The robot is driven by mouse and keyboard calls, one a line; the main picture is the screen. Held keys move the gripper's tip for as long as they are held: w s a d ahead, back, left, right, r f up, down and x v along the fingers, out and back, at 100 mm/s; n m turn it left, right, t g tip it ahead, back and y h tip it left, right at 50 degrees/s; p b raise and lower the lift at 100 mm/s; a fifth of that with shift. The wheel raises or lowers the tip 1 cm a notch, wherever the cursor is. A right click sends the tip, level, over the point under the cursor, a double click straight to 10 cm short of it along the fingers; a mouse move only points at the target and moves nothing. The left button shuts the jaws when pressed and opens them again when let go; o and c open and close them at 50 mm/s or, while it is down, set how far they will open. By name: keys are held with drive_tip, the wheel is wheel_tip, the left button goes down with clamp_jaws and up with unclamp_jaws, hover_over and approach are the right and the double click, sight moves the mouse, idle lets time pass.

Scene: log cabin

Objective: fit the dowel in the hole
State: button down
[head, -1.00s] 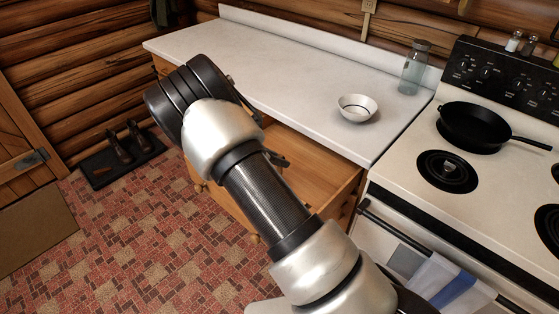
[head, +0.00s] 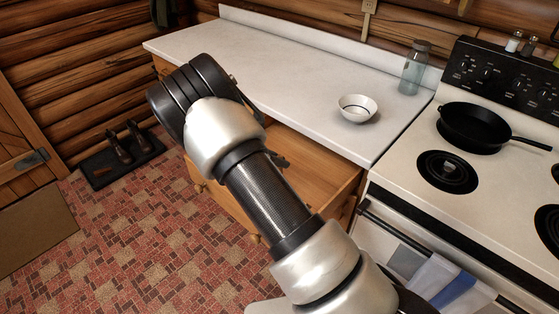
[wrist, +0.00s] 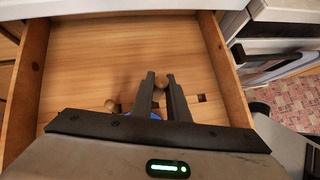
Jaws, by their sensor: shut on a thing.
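In the wrist view, my gripper (wrist: 161,84) is over the open wooden drawer (wrist: 100,55). Its two dark fingers are shut on a small brown dowel (wrist: 161,81), whose rounded end shows between the tips. A small dark square opening (wrist: 203,98) is to the right of the fingers. A second round wooden end (wrist: 111,105) is to the left of the gripper. A bit of something blue (wrist: 156,116) shows behind the fingers, mostly hidden. In the head view my arm covers most of the gripper and the dowel.
The drawer's side walls (wrist: 227,75) stand on both sides of the gripper. On the white counter (head: 270,75) are a bowl (head: 357,107) and a glass bottle (head: 414,68). The stove (head: 420,195) with a black pan (head: 473,125) is to the right. The drawer's far floor is bare.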

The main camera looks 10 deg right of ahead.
drive_tip(key=shift+f+b, duration=2.95)
drive_tip(key=shift+f, duration=1.45)
drive_tip(key=c, duration=1.6)
unclamp_jaws()
drive_tip(key=shift+c, duration=0.2)
drive_tip(key=shift+r, duration=0.1)
drive_tip(key=p+v, duration=0.1)
drive_tip(key=v, duration=1.6)
drive_tip(key=shift+a, duration=0.2)
drive_tip(key=shift+s+r, duration=0.1)
drive_tip(key=shift+r, duration=0.1)
